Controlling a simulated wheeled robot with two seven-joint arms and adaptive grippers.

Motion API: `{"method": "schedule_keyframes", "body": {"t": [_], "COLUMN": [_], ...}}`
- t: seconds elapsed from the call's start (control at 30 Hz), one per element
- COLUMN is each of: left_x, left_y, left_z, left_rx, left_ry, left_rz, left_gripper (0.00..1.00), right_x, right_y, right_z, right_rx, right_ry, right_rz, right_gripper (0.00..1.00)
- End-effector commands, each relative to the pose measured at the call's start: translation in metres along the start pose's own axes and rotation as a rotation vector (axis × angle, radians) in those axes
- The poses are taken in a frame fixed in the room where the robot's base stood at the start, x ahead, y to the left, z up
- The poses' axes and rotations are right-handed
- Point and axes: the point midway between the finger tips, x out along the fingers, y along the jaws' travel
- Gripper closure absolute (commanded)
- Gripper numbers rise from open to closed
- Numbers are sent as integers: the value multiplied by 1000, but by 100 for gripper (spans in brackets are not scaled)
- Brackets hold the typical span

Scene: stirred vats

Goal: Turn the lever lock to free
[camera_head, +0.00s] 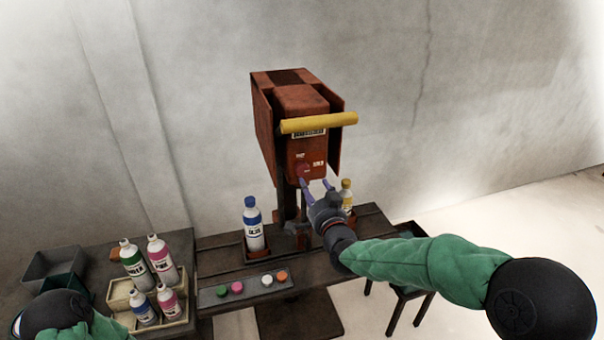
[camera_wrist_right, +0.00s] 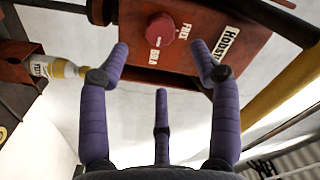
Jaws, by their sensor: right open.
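The lever lock is a round red knob (camera_head: 303,169) on the lower front of the rust-red machine head (camera_head: 303,140). In the right wrist view the knob (camera_wrist_right: 161,28) has the label FREE on one side and another small label below it. Which label it points to I cannot tell. The yellow lever bar (camera_head: 320,123) crosses the front above the knob. My right gripper (camera_head: 315,185) is open and empty, just below and in front of the knob. In the right wrist view its purple fingertips (camera_wrist_right: 160,52) are spread to either side, apart from the knob. My left gripper is out of view.
A blue-capped bottle (camera_head: 252,226) and a yellow-capped bottle (camera_head: 347,196) stand in holders on the dark bench (camera_head: 220,252). Several bottles stand in a beige crate (camera_head: 118,293) at left.

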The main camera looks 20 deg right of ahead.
Motion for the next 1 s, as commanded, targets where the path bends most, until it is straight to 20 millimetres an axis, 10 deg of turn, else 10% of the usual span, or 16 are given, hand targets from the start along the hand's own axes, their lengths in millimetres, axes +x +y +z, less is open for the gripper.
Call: {"method": "schedule_keyframes", "body": {"t": [0.5, 0.93, 1.0], "left_x": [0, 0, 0], "left_y": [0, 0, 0], "left_z": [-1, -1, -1], "left_rx": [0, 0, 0], "left_ry": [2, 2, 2], "left_rz": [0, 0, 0], "left_gripper": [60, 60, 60], "right_x": [71, 79, 79], "right_y": [0, 0, 0], "right_z": [1, 1, 0], "right_rx": [0, 0, 0], "right_ry": [-2, -2, -2], "right_rz": [0, 0, 0], "right_gripper": [37, 37, 51]}}
